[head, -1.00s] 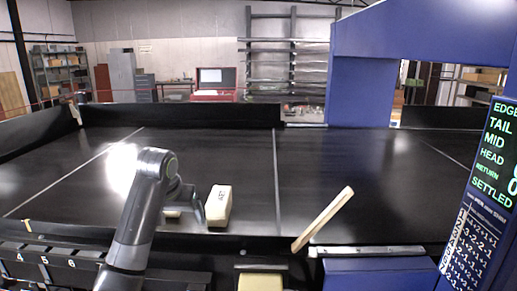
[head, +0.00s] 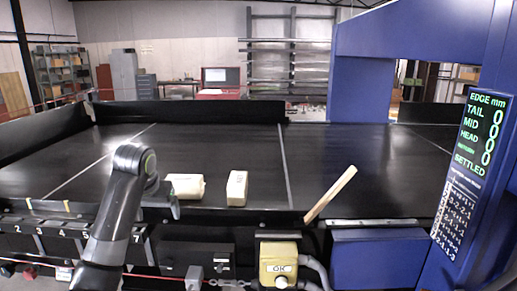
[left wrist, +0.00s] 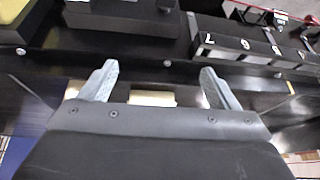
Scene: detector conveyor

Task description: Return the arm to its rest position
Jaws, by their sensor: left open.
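My left arm comes in from the left in the head view, with its left gripper (head: 172,203) low over the near edge of the black conveyor belt (head: 225,165). In the left wrist view the two fingers of this gripper (left wrist: 158,88) stand wide apart with nothing held between them. A cream block (head: 186,186) lies on the belt just beyond the gripper, apart from it as far as I can tell. A second cream block (head: 237,188) lies to its right. My right gripper is not in view.
A pale wooden stick (head: 331,194) leans up over the belt's near edge. A blue frame (head: 360,95) spans the belt at right, with a display panel (head: 470,160). Numbered slots (head: 75,228) line the near left edge. A yellow OK box (head: 278,264) stands in front.

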